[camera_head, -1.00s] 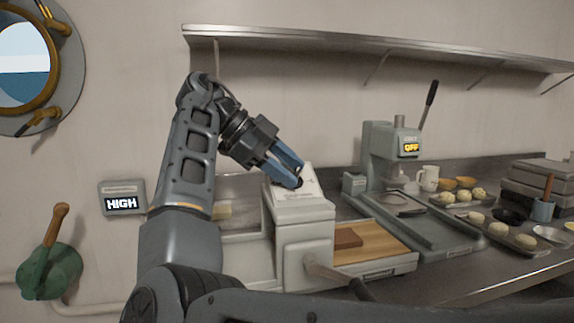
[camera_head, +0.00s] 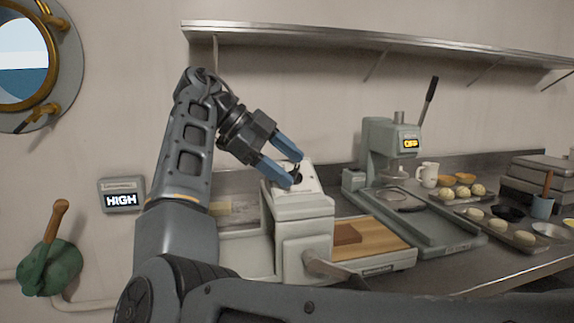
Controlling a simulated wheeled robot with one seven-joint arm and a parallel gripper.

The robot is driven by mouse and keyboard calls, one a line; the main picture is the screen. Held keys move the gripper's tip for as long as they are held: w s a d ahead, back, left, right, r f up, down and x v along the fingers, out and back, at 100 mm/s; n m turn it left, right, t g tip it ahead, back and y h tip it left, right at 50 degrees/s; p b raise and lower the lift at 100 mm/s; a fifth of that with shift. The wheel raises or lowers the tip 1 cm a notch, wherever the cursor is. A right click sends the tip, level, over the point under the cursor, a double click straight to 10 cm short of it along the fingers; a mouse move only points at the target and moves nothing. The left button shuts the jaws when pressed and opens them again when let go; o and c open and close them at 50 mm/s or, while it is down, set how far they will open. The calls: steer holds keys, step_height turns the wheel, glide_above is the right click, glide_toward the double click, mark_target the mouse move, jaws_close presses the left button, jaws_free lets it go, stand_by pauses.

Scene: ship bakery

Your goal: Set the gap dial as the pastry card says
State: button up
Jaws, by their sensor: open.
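A pale dough-sheeter-like machine (camera_head: 303,235) stands at the centre of the counter, with a sloped white panel on top. A small dark knob (camera_head: 297,177), which looks like the gap dial, sits on that panel. My gripper (camera_head: 296,171) is open, its two blue fingers spread at the panel, with the dark knob at or between their tips. I cannot tell whether the fingers touch it. The dial's markings are too small to read. I cannot make out a pastry card for certain.
A grey-green press (camera_head: 378,150) with a lever and a lit display stands right of the machine. A wooden board (camera_head: 375,243) with a brown block lies beside it. Trays of dough balls (camera_head: 500,230) are further right. A shelf (camera_head: 350,40) runs above.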

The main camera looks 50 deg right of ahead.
steer(key=v, duration=0.7)
steer(key=shift+a, duration=0.15)
stand_by(0.4)
